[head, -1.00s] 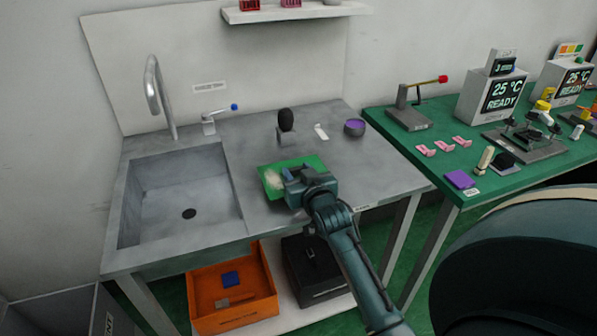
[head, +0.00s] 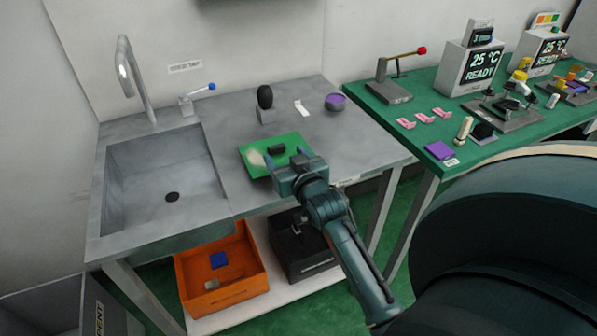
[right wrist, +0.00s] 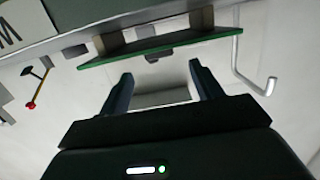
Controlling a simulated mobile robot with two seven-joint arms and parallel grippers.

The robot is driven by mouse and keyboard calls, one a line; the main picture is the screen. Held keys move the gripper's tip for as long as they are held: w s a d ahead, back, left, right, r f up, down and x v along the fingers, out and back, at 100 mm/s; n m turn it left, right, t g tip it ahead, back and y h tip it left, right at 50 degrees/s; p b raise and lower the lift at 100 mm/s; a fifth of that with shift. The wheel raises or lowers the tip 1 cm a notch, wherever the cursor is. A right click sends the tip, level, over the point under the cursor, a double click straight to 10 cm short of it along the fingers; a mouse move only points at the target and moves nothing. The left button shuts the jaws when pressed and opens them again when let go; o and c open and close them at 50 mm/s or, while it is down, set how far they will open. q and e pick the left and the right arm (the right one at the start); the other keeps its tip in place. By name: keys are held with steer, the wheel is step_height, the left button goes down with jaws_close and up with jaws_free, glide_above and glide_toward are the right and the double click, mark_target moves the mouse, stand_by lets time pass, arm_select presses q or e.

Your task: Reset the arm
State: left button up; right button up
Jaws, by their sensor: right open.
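My right gripper (head: 289,161) is open, with nothing between its fingers. It is over the front right edge of the green board (head: 289,140) on the grey counter. A small dark block (head: 277,149) lies on the board just beyond the fingertips, apart from them as far as I can tell. A pale patch (head: 256,158) shows on the board's left part. In the right wrist view the two open fingers (right wrist: 160,88) point towards the green board's edge (right wrist: 150,47). My left gripper is not in view.
A sink (head: 165,170) with a tall tap is at the left. A black egg-shaped object (head: 265,97) on a stand and a purple-filled bowl (head: 335,102) stand behind the board. A red-tipped lever fixture (head: 390,90) stands on the green table. An orange bin (head: 190,283) is below.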

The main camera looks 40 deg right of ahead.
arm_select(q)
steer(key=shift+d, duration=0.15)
arm_select(e)
steer(key=v, duration=0.9)
steer(key=shift+a, duration=0.1)
arm_select(q)
steer(key=p, duration=0.1)
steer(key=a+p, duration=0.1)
steer(key=p, duration=0.1)
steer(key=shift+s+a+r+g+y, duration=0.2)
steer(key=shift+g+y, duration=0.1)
arm_select(e)
steer(key=s+a+f+n+g+y, duration=0.2)
steer(key=s+a+f+y, duration=0.1)
steer(key=s+a+f, duration=0.3)
steer(key=s+a+f+n+g+y, duration=0.3)
steer(key=s+a+f, duration=0.3)
steer(key=a, duration=0.5)
step_height(320, 180, down, 3)
steer(key=shift+s+a+r+n+y, duration=0.2)
steer(key=shift+s+r+n+y, duration=0.1)
steer(key=shift+y, duration=0.2)
